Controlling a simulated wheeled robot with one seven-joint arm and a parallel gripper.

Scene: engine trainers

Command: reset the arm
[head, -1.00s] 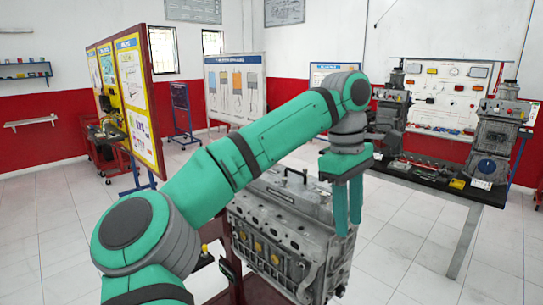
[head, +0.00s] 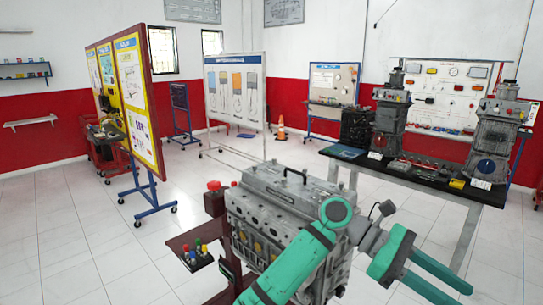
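My gripper (head: 446,290) is at the lower right of the head view, in front of the table and to the right of the engine block. Its two green fingers are spread apart, with nothing between them. My green arm reaches up from the bottom edge and covers part of the engine's front right side. The grey engine block (head: 262,215) stands on a dark stand in the lower middle, a black handle on top.
A black table (head: 440,184) with engine parts stands at the right. A dark red tray (head: 184,240) with coloured knobs is left of the engine. Display boards (head: 236,95) stand behind. An orange cone (head: 281,133) is at the back.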

